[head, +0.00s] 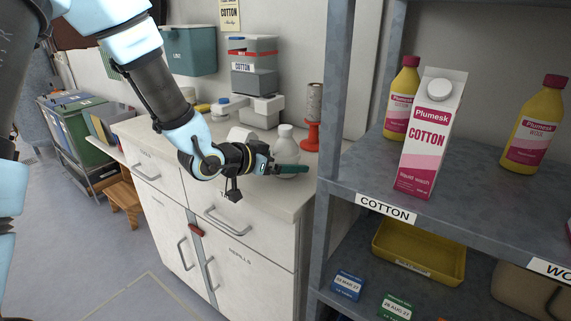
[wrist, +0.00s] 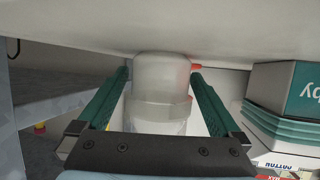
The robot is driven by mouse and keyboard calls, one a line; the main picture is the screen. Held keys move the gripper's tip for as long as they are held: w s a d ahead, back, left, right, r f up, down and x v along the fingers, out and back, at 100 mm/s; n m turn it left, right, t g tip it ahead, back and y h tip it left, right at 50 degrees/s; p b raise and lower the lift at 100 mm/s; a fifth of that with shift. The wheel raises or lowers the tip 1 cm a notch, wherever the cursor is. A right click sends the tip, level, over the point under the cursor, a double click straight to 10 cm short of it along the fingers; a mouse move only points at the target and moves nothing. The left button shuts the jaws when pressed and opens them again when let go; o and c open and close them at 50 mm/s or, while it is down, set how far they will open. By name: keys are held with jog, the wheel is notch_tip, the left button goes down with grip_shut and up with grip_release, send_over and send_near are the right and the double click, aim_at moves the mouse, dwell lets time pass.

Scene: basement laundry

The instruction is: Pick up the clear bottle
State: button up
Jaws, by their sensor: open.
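The clear bottle (head: 287,141), pale and whitish with a rounded cap, stands upright on the counter near its right end. My gripper (head: 290,169) is level with its lower part, and a green finger crosses in front of it. In the wrist view the bottle (wrist: 161,88) lies between my two open green fingers, with a gap showing along each side. I see no finger pressing on it. The fingers and gripper hide part of its lower body in the head view.
The counter (head: 262,189) also bears a red stand (head: 311,135) close right of the bottle, and stacked grey boxes (head: 255,78) behind. A metal shelf post (head: 332,150) rises just right. A Plumesk cotton carton (head: 431,135) and yellow bottles (head: 402,97) stand on the shelf.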

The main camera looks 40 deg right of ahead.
jog(key=c, duration=1.3)
